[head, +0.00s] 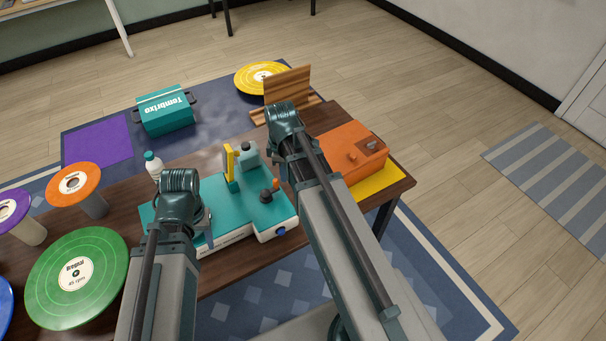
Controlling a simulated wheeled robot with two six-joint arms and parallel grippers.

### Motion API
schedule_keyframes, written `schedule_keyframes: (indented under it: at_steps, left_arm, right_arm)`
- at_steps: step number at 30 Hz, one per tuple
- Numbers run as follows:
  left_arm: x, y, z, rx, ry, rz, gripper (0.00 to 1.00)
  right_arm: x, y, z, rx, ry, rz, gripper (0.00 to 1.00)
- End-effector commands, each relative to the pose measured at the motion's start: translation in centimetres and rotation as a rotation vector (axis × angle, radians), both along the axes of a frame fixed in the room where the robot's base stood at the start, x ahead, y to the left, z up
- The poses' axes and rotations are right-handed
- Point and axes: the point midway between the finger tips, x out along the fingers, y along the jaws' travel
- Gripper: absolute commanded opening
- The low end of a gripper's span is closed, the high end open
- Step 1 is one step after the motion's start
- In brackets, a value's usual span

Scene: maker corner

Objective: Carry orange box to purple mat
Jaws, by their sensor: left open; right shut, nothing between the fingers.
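The orange box (351,149) sits on a yellow mat (384,188) at the right end of the brown table. Its left side is partly hidden by my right arm. My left gripper (180,187) is open, over the left part of the teal machine, far from the box. My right gripper (284,118) is shut and empty, just left of the orange box near the wooden stand. The fingertips of both are hard to make out.
A teal lettered box (165,110) stands right of the purple mat. The teal machine (232,200) and a white bottle (153,164) are mid-table. A wooden stand (288,86) is at the far edge.

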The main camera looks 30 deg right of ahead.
Motion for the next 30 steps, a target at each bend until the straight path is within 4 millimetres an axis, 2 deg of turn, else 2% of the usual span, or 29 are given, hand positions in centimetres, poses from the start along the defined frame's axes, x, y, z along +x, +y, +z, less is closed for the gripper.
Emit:
schedule_keyframes:
  at_steps: [6,12,16,23,30]
  left_arm:
    - [0.0,0.0,0.0,0.0,0.0,0.0,0.5]
    - [0.0,0.0,0.0,0.0,0.0,0.0,0.5]
    - [0.0,0.0,0.0,0.0,0.0,0.0,0.5]
    - [0.0,0.0,-0.2,0.0,0.0,0.0,0.5]
    - [0.0,0.0,-1.7,0.0,0.0,0.0,0.5]
  right_arm:
    - [2.3,-2.3,0.0,-0.007,0.017,0.372,0.0]
    - [3.3,-3.7,0.0,-0.009,0.028,0.629,0.0]
    - [3.5,-4.1,0.0,-0.008,0.03,0.699,0.0]
    - [3.5,-4.1,-0.2,-0.008,0.03,0.714,0.0]
    - [3.5,-4.1,-1.7,-0.008,0.03,0.713,0.0]
